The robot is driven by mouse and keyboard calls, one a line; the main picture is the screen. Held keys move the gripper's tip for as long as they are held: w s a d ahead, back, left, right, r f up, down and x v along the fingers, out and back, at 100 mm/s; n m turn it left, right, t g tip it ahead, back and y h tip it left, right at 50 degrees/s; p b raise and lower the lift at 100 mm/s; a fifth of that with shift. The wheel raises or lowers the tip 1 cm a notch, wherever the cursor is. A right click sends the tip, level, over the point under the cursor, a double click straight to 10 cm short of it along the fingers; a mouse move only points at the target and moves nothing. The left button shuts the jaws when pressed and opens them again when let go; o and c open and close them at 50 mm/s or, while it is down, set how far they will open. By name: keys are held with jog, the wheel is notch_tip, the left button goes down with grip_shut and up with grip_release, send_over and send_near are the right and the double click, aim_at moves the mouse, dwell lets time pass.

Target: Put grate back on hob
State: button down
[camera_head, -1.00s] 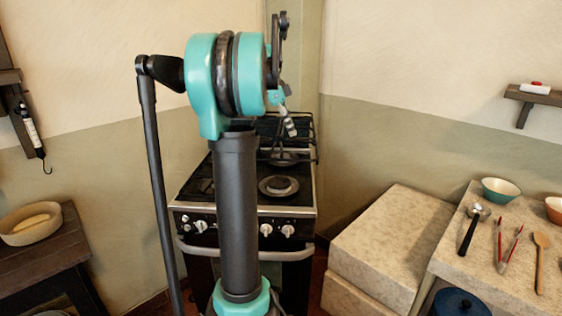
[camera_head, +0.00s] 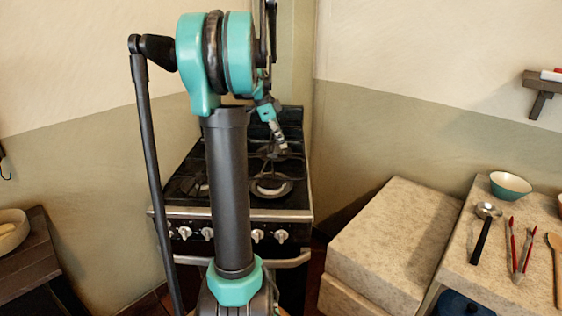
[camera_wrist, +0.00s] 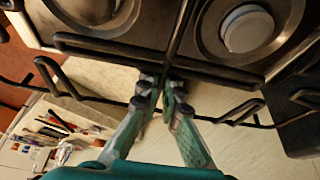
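The black wire grate (camera_wrist: 120,52) spans the wrist view, its bars crossing in front of two round burners. My gripper (camera_wrist: 163,82) is closed around a bar of the grate near its middle. In the head view my gripper (camera_head: 281,146) is over the right side of the hob (camera_head: 295,202), partly hidden by my arm. The grate (camera_head: 262,166) shows there as thin dark bars above the right burners. I cannot tell whether the grate touches the hob. A burner cap (camera_wrist: 247,28) shows uncovered between the bars.
A stone block (camera_head: 390,235) stands right of the stove. A counter beside it holds a bowl (camera_head: 510,184), a scoop (camera_head: 481,235), red tongs (camera_head: 523,245) and a wooden spoon. A wall shelf (camera_head: 541,82) is at the right. A wooden table is at the left.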

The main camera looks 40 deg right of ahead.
aim_at(271, 139)
jog(key=shift+f, duration=4.1)
jog(key=c, duration=1.7)
grip_release()
jog(key=v, duration=1.2)
jog(key=shift+s, duration=0.1)
